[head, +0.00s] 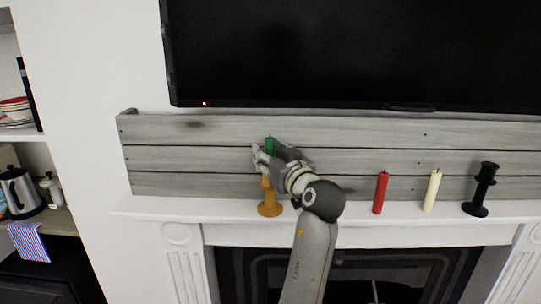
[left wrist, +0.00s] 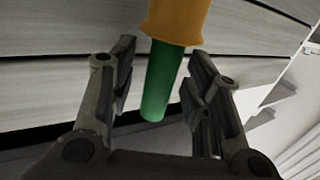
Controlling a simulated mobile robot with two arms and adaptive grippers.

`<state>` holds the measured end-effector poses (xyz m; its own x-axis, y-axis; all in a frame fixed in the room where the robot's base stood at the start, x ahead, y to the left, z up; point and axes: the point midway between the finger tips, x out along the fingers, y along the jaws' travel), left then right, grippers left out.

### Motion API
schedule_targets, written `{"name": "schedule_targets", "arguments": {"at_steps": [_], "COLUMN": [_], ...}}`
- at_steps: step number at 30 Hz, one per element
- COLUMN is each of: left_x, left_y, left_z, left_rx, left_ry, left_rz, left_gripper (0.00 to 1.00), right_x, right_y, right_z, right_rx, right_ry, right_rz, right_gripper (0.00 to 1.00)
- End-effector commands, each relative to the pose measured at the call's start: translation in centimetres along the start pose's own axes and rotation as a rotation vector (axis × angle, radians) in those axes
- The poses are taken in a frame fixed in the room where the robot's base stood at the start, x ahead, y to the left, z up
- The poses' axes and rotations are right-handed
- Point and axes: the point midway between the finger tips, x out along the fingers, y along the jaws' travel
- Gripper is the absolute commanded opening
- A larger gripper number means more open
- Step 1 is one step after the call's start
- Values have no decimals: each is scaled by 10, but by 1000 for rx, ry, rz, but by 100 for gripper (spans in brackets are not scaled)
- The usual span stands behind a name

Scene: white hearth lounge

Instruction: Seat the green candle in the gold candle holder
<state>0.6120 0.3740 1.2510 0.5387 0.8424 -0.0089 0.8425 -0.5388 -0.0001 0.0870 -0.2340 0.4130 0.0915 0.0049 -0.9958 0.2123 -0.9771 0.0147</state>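The green candle (head: 270,143) stands upright above the gold candle holder (head: 269,208) on the mantel. In the left wrist view, which looks upside down, the candle (left wrist: 163,82) runs straight out of the flared cup of the holder (left wrist: 177,20), with its base hidden inside the rim. My left gripper (head: 259,158) is at the candle's height in the head view and covers part of it. In the left wrist view its fingers (left wrist: 158,85) are spread on either side of the candle, with the right finger closer. My right gripper is in neither view.
A red candle (head: 380,193), a cream candle (head: 432,191) and a black candle holder (head: 482,190) stand farther right on the white mantel (head: 150,207). Grey planks (head: 160,160) and a black television (head: 350,50) are behind. Shelves with a kettle (head: 20,192) are at left.

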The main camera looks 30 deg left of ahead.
Motion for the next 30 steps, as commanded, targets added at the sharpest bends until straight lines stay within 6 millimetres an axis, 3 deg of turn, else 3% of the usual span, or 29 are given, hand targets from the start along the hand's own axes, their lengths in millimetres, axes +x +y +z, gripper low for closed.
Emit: {"name": "schedule_targets", "arguments": {"at_steps": [8, 21, 30], "left_x": [0, -1, -1], "left_y": [0, 0, 0], "left_z": [-6, -78, -100], "left_rx": [-2, -4, 0], "left_ry": [1, 0, -1], "left_rz": [0, 1, 0], "left_gripper": [44, 44, 44], "right_x": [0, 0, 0], "right_y": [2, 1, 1], "right_z": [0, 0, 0], "right_rx": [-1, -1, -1], "right_ry": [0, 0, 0], "right_rz": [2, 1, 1], "right_gripper": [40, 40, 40]}}
